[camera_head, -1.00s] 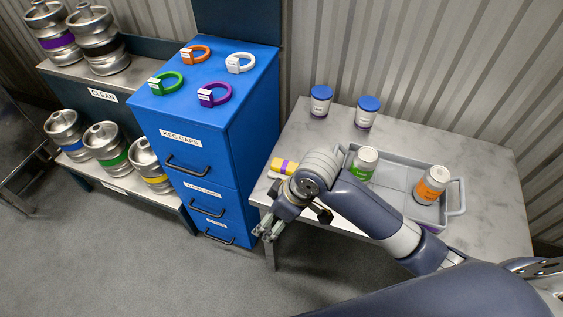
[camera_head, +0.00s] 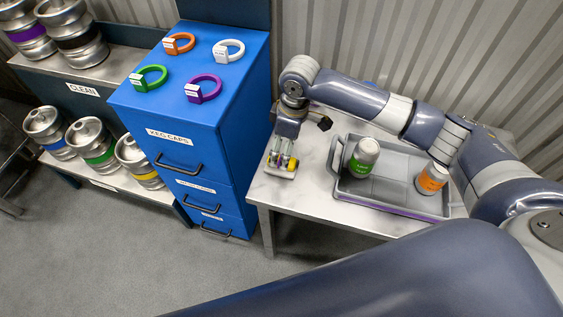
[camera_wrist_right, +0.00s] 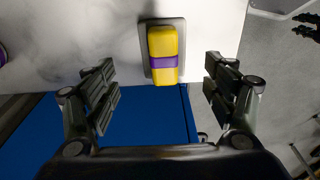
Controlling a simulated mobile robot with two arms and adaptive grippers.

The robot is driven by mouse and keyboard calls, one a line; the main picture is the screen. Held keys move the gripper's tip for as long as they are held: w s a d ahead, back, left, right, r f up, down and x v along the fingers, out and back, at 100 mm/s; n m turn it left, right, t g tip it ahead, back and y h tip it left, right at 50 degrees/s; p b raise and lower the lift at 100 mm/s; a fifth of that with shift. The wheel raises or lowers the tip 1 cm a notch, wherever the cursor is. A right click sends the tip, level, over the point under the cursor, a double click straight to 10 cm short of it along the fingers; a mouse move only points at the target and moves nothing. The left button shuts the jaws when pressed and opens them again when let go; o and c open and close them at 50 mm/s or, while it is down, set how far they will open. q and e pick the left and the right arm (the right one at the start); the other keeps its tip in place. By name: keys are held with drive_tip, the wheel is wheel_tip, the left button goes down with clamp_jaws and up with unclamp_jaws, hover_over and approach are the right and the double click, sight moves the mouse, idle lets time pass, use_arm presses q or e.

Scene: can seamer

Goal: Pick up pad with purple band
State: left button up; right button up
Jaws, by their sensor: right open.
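The pad is a yellow block with a purple band (camera_wrist_right: 163,62). It lies on a small grey base on the table. In the head view only its yellow part (camera_head: 292,164) shows, beside the fingers, with the rest hidden. My right gripper (camera_head: 282,158) points down over the pad at the table's left end. In the right wrist view my right gripper (camera_wrist_right: 160,83) is open, one finger to each side of the pad with gaps between, and nothing in it. My left gripper is not in view.
A grey tray (camera_head: 345,194) with a green-labelled container (camera_head: 363,157) and an orange-labelled container (camera_head: 432,178) stands right of the pad. The blue cabinet (camera_head: 190,115) with several coloured rings stands close left of the table (camera_head: 262,189). Kegs stand on shelves farther left.

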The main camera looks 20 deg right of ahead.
sight(290, 173)
drive_tip(key=f, duration=0.6)
drive_tip(key=shift+a+f, duration=0.35)
drive_tip(key=shift+a, duration=0.05)
drive_tip(key=c, duration=1.2)
